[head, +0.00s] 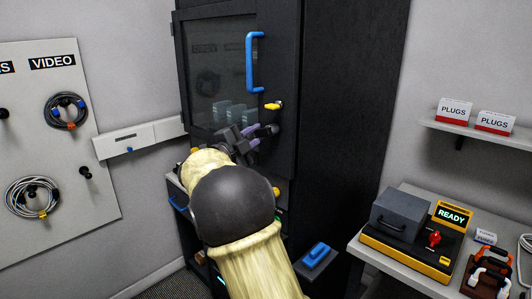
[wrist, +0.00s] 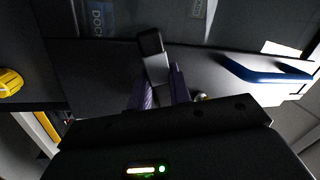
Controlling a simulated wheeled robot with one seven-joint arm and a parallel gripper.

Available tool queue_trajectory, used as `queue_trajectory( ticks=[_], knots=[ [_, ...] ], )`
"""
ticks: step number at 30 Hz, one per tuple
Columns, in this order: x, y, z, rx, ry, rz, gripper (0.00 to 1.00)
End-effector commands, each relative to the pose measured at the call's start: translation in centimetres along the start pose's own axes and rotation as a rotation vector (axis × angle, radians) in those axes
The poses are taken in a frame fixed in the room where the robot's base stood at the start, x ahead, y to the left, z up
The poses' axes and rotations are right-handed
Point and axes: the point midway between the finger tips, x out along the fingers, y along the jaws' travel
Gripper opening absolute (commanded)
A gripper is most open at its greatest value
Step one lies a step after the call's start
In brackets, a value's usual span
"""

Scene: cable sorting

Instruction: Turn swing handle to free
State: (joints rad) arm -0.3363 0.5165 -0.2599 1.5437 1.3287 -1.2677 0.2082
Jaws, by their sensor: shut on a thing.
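The swing handle (wrist: 153,58) is a short dark lever with a grey face, on the front of the black cabinet (head: 335,90). In the wrist view it stands up between the two purple fingers of my gripper (wrist: 160,88), which are shut on it. In the head view my gripper (head: 252,144) is at the cabinet door's right edge, just below a yellow knob (head: 273,106). A dark rounded end (head: 271,129) shows just beyond the fingers. My arm and gripper hide most of the handle there, and I cannot tell its exact angle.
A blue door pull (head: 250,62) is above my gripper on the glass door (head: 212,70). A board with coiled cables (head: 66,110) hangs at left. A bench (head: 375,243) with a "READY" unit (head: 452,216) stands at right, below a shelf of "PLUGS" signs (head: 454,111).

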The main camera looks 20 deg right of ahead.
Motion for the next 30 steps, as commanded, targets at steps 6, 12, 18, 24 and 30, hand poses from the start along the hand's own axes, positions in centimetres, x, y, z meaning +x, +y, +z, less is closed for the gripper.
queue_trajectory(
  ticks=[6, 12, 18, 24, 30],
  knots=[
    [-0.4, -0.4, 0.7, 0.183, 0.023, -0.003, 0.0],
    [-0.3, -1.0, 0.7, 0.298, 0.042, 0.0, 0.0],
    [0.1, -1.3, 0.3, 0.354, 0.059, 0.001, 0.0],
    [0.3, -1.4, 0.1, 0.368, 0.066, 0.002, 0.0],
    [0.3, -1.4, 0.1, 0.368, 0.067, 0.002, 0.0]
  ],
)
